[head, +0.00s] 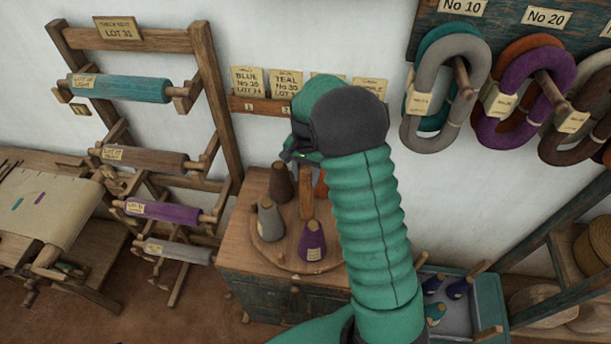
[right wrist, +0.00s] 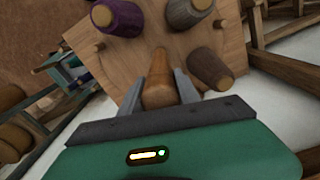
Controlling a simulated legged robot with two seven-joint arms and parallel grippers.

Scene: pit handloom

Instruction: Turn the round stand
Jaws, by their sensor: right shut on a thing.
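The round stand (head: 288,247) is a wooden disc on top of a cabinet. It carries cones of yarn: a grey cone (head: 269,220) at the front left, a purple cone (head: 311,242) at the front, a brown cone (head: 281,184) behind, and an orange one partly hidden by my arm. A wooden post (head: 306,195) rises from its middle. My right gripper (head: 300,160) is above the stand. In the right wrist view its fingers are shut on the top of the wooden post (right wrist: 158,88), with purple (right wrist: 122,17), grey (right wrist: 190,12) and brown (right wrist: 210,68) cones around it. My left gripper is out of view.
The cabinet (head: 265,290) stands against the white wall. A rack (head: 222,90) with several wound rollers is at its left. Yarn hanks (head: 445,95) hang at the upper right. A blue tray (head: 460,310) with small bobbins lies at the lower right.

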